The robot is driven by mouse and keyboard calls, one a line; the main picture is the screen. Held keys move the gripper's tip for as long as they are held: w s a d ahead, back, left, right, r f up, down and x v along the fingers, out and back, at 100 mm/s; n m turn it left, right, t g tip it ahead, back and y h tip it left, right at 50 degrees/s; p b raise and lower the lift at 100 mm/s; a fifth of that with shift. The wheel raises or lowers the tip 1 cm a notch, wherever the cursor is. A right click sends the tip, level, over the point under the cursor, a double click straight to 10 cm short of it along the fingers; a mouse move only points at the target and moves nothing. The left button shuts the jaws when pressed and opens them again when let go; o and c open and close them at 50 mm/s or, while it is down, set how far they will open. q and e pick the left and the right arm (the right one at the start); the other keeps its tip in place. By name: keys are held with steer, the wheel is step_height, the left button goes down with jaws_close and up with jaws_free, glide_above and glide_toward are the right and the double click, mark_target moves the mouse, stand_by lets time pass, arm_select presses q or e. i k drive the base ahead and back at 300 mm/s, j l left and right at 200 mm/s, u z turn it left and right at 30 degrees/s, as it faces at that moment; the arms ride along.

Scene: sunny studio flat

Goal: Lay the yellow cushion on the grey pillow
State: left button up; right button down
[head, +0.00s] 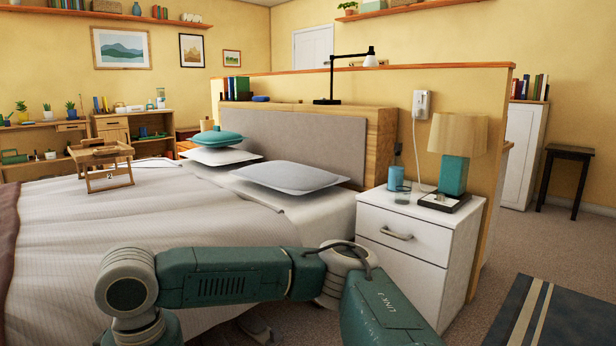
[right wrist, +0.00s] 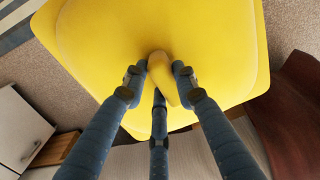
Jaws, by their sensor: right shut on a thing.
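The yellow cushion (right wrist: 150,28) fills the top of the right wrist view. My right gripper (right wrist: 159,78) is shut on it, with a pinched fold of it between the fingers. The cushion hangs clear of the carpet beyond the fingers. It does not show in the head view. My left gripper is in neither view.
The white nightstand (head: 398,250) bears a lamp (head: 456,150), a blue cup (head: 397,176) and a glass. A teal cushion (head: 217,138) lies on the far pillows. A wooden tray table (head: 104,163) stands on the bed (head: 170,220). My arm crosses the near side.

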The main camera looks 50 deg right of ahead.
mark_target(294, 167)
steer(key=z, duration=1.45)
